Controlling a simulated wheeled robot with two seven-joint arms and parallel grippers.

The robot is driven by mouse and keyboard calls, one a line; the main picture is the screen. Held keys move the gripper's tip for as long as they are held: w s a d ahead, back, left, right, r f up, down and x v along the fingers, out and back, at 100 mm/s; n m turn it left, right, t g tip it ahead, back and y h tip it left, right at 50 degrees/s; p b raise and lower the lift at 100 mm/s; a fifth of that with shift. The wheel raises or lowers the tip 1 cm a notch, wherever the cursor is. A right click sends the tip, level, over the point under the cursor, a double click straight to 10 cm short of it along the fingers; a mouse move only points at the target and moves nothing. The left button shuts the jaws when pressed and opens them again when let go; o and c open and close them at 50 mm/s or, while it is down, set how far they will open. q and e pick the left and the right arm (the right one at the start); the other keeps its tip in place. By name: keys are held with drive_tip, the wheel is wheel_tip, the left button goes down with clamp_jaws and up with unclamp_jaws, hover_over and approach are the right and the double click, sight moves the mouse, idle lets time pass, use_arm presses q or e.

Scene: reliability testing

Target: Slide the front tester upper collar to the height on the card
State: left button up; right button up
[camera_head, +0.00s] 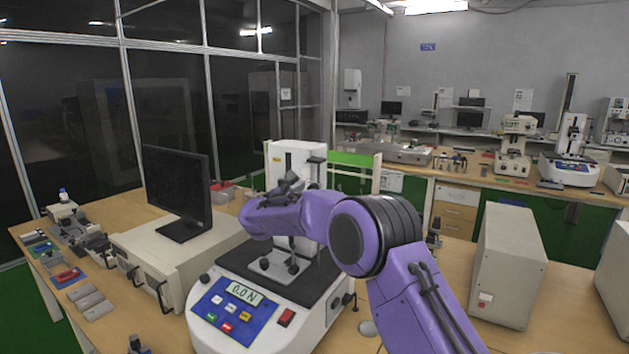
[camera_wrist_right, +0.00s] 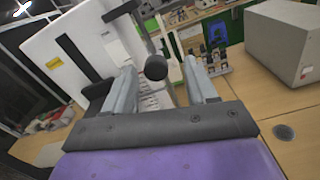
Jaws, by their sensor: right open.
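The front tester (camera_head: 240,312) is a white machine with a blue panel and a display reading 0.0 N. Its white column (camera_head: 291,152) has a dark vertical slot; the column also shows at upper left in the right wrist view (camera_wrist_right: 90,40). My right gripper (camera_head: 284,190) is in front of the column. In the right wrist view its two grey fingers (camera_wrist_right: 160,70) are apart, with a round black knob (camera_wrist_right: 156,68) showing between them, not visibly clasped. I cannot tell which part is the upper collar. My purple right arm hides the lower column. No height card is readable.
A black monitor (camera_head: 178,188) on a beige box (camera_head: 180,255) stands left of the tester. A grey cabinet (camera_head: 508,265) stands to the right. Small parts lie along the left bench edge. The bench between tester and grey cabinet is partly clear.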

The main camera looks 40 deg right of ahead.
sight(311, 186)
drive_tip(key=d, duration=0.1)
drive_tip(key=w+d+p, duration=0.1)
drive_tip(key=w+d, duration=0.1)
drive_tip(key=shift+w+d+f, duration=0.2)
drive_tip(key=shift+f, duration=0.1)
drive_tip(key=shift+d, duration=0.15)
drive_tip(key=shift+s+r, duration=0.1)
drive_tip(key=shift+s, duration=0.3)
drive_tip(key=shift+w, duration=0.15)
clamp_jaws()
drive_tip(key=shift+b, duration=1.25)
drive_tip(key=shift+r, duration=0.55)
unclamp_jaws()
